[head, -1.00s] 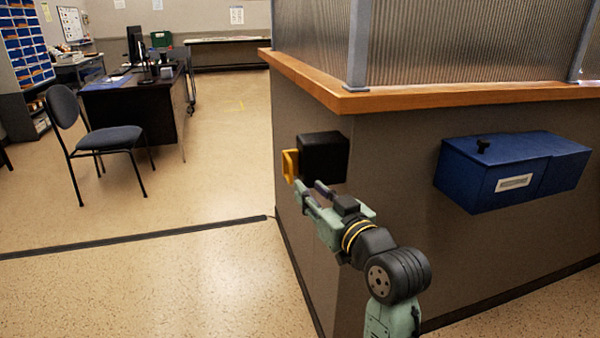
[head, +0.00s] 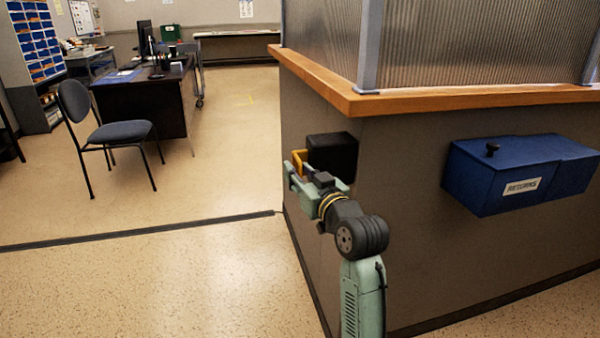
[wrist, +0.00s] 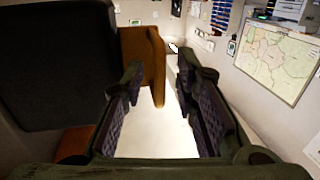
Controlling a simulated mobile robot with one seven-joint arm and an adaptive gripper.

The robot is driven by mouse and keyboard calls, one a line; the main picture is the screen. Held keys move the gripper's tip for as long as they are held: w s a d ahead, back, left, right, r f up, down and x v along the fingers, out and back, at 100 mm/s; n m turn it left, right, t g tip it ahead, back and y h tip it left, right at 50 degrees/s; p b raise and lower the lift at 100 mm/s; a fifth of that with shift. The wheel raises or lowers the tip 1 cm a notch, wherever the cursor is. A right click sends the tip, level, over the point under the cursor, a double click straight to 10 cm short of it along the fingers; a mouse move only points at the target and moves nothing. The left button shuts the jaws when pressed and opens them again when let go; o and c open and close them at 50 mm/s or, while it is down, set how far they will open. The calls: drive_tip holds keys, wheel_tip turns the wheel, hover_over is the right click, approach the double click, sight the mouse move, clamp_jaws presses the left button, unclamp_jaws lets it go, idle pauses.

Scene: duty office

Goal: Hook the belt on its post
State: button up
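The belt's yellow end piece (head: 301,160) sticks out from a black box (head: 333,155) on the corner of the counter's wall. In the wrist view the end piece (wrist: 155,68) looks orange-brown. My gripper (head: 303,178) is at the end piece, in front of the black box. In the wrist view my gripper (wrist: 162,95) has its two fingers well apart. The end piece reaches into the gap from the upper left, partly behind the left finger; contact cannot be told. The black box (wrist: 55,60) fills the upper left there. I cannot make out the post in either view.
The grey counter with a wooden ledge (head: 440,100) stands at the right, bearing a blue returns box (head: 520,170). A dark strip (head: 140,230) crosses the floor. A chair (head: 120,130) and desk (head: 145,105) stand far left.

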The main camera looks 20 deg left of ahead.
clamp_jaws()
idle(0.7)
